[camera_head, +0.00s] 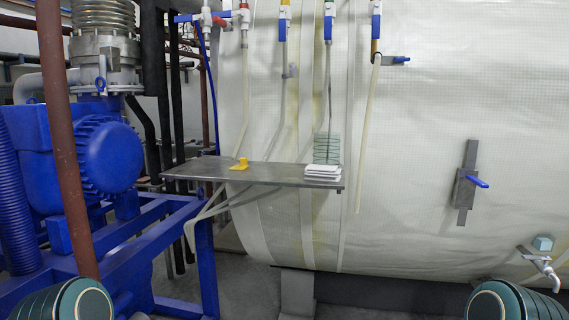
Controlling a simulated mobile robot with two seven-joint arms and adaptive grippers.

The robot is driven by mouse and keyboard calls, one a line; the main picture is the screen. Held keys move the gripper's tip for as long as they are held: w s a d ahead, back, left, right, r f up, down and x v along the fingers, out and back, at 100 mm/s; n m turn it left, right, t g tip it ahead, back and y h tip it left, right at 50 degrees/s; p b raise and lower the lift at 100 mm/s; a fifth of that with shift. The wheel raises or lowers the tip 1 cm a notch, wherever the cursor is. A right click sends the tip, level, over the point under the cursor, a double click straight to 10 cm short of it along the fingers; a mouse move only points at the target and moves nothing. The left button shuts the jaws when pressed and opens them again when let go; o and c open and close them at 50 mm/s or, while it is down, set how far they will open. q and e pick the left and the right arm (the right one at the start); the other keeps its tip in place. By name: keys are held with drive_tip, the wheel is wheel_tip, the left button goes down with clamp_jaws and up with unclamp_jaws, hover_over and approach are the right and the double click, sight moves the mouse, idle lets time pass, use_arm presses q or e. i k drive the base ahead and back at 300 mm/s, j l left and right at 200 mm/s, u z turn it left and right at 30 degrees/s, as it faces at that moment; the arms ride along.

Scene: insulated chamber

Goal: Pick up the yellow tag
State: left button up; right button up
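The yellow tag (240,164) is a small yellow piece on the left half of a grey metal shelf (268,177). The shelf juts out in front of the large white insulated chamber (430,120). The tag looks small, so its exact shape is hard to make out. Neither of my grippers is in view. Only round dark green parts of my arms show at the bottom left and bottom right corners, far from the shelf.
A white stack (322,172) and a greenish wire-like rack (326,148) sit at the shelf's right end. Hoses with valves hang above. Blue machinery (108,155) and a brown pipe (60,130) stand left. A blue-handled latch (468,183) is right.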

sight(243, 165)
drive_tip(key=i+j+z, duration=0.15)
drive_tip(key=j+z, duration=0.2)
drive_tip(key=z, duration=0.15)
drive_tip(key=j+z, duration=0.45)
drive_tip(key=i+l, duration=0.05)
